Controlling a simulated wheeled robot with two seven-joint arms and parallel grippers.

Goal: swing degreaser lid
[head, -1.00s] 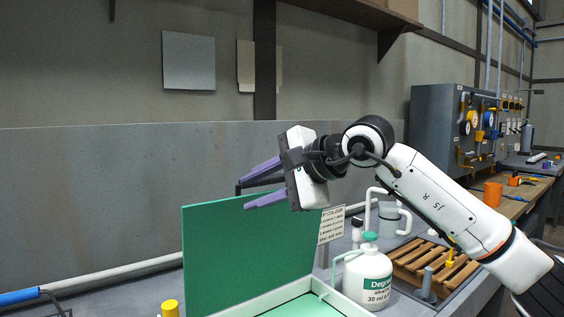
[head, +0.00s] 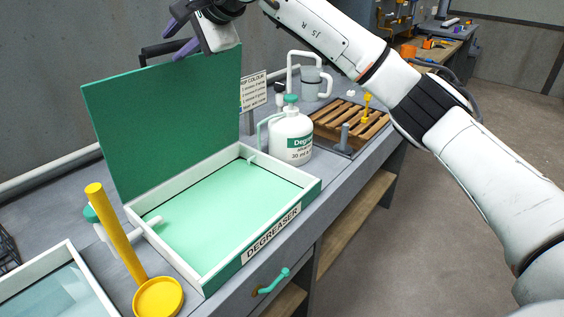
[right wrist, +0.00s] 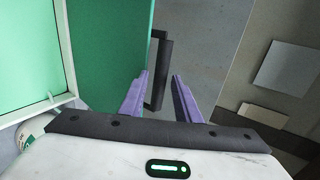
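The degreaser tray (head: 312,188) is a white-rimmed box with pale green liquid (head: 225,205) and a DEGREASER label on its front. Its green lid (head: 165,120) stands open, roughly upright at the back edge. A dark bar handle (head: 150,54) sits at the lid's top edge. My right gripper (head: 172,44) is at that handle, with its purple fingers apart. In the right wrist view the handle (right wrist: 165,60) shows between the spread fingers (right wrist: 161,78), near their tips; I cannot tell whether they touch it. My left gripper is out of view.
A white degreaser jug (head: 291,140) stands right of the tray, before a wooden slatted rack (head: 345,122). A yellow post with a round cup (head: 158,297) stands at the front left, beside another white-rimmed tray (head: 68,252). A grey wall is behind the lid.

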